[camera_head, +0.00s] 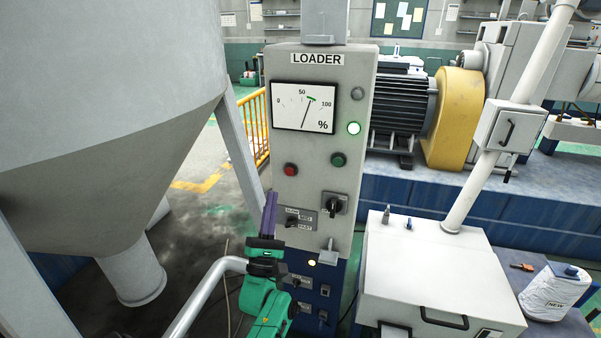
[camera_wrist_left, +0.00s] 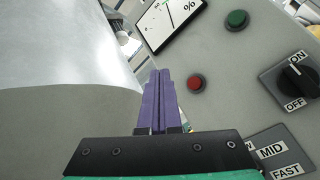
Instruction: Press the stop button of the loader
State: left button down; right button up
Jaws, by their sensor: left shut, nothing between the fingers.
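The loader (camera_head: 312,165) is a tall grey cabinet labelled LOADER. Its red button (camera_head: 290,169) is on the left of the front panel, level with a green button (camera_head: 338,159) on the right. My left gripper (camera_head: 270,197) is shut and empty, its purple fingers pointing up, below and left of the red button. In the left wrist view the fingers (camera_wrist_left: 159,75) end left of the red button (camera_wrist_left: 195,83), apart from it as far as I can tell. The green button (camera_wrist_left: 237,19) is farther up and right. My right gripper is not in view.
Below the buttons are an ON/OFF knob (camera_head: 334,204) and a speed selector (camera_head: 294,217). A large grey hopper (camera_head: 110,100) fills the left side, and a white box (camera_head: 435,270) stands at right.

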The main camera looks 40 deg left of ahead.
aim_at(290, 171)
pick_arm(q)
jog(key=w+a+b, duration=0.1)
jog(key=w, duration=0.1)
jog(key=w+a+b, duration=0.1)
jog(key=w+b, duration=0.1)
jog(key=w, duration=0.1)
jog(key=w+a+b, duration=0.1)
jog(key=w+b, duration=0.1)
jog(key=w, duration=0.1)
jog(key=shift+w, duration=0.15)
dwell(0.3)
dwell(1.7)
jog(key=shift+w+a+b, duration=0.15)
jog(key=shift+w+b, duration=0.2)
jog(key=shift+w, duration=0.05)
